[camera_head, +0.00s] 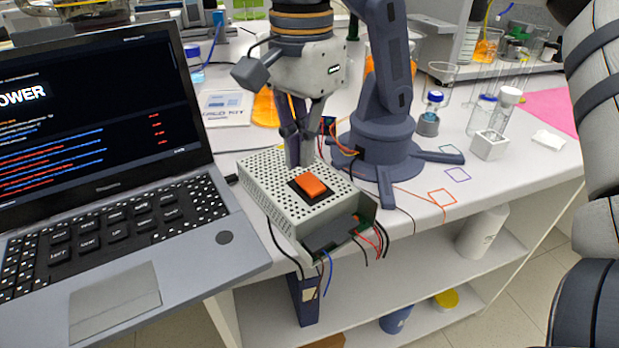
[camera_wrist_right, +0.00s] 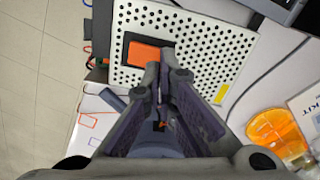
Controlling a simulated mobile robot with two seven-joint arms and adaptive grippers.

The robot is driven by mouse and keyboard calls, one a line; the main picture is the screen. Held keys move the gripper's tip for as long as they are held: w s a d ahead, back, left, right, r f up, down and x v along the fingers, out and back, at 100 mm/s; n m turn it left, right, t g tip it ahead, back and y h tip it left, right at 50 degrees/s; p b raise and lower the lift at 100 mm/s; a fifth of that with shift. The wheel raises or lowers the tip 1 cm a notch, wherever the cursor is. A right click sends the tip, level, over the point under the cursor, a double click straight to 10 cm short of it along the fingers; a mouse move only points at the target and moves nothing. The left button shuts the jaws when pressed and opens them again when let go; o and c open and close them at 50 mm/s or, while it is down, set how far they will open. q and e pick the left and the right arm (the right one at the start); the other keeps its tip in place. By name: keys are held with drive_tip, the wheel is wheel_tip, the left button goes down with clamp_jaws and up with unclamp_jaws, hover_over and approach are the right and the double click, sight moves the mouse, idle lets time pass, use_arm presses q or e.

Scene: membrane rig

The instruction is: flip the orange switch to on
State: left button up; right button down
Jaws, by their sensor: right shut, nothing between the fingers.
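The orange switch (camera_head: 311,185) is a rocker in a black frame on top of a perforated light-grey metal box (camera_head: 262,179). Which way the rocker is tipped is hard to tell. My right gripper (camera_head: 299,160) is shut and empty, fingers pointing down, just behind the switch over the box top. In the right wrist view the switch (camera_wrist_right: 147,53) lies just beyond the closed fingertips (camera_wrist_right: 163,72), partly covered by them. Whether the fingertips touch the box or switch is unclear. My left gripper is not in view.
An open laptop (camera_head: 122,221) stands close at left. A dark blue-grey arm stand (camera_head: 375,152) is right behind the box. Loose wires hang from the box's front over the table edge. Glassware and a white block (camera_head: 489,146) stand at right. An orange dish (camera_wrist_right: 275,133) lies nearby.

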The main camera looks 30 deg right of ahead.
sight(303, 175)
drive_tip(key=shift+f, duration=1.15)
idle(0.9)
drive_tip(key=shift+r, duration=3.55)
